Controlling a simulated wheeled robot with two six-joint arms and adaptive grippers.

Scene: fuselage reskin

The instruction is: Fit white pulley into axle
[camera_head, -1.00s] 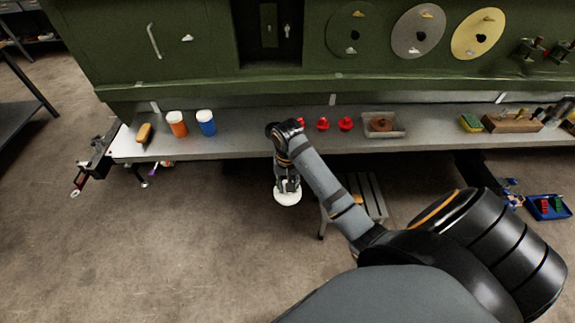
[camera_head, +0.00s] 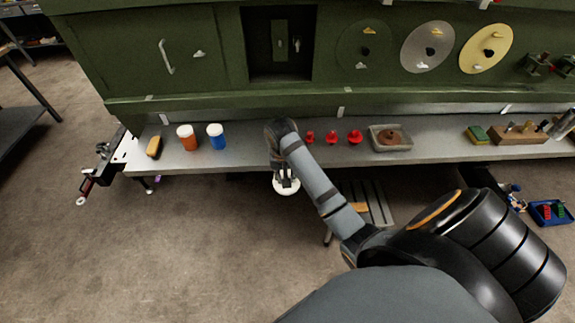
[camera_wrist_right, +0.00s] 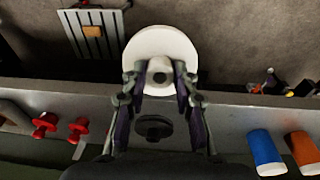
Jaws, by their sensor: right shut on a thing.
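My right gripper (camera_wrist_right: 160,77) is shut on the hub of the white pulley (camera_wrist_right: 160,43), a round white disc facing away from the palm. In the head view, the right gripper (camera_head: 284,176) hangs down from the wrist, with the white pulley (camera_head: 286,188) below it, in front of the bench's front edge. The forearm hides part of the bench there. I cannot clearly make out the axle; a dark recess (camera_head: 258,50) in the green panel holds a small plate with a light metal piece. My left gripper is not in view.
The bench (camera_head: 250,160) carries orange (camera_head: 187,138) and blue (camera_head: 216,137) cans, red knobbed parts (camera_head: 333,138), a tray (camera_head: 391,139) and a wooden block (camera_head: 518,135). Discs (camera_head: 428,47) hang on the green panel (camera_head: 200,80). A grey stool (camera_head: 376,205) stands close right of the pulley.

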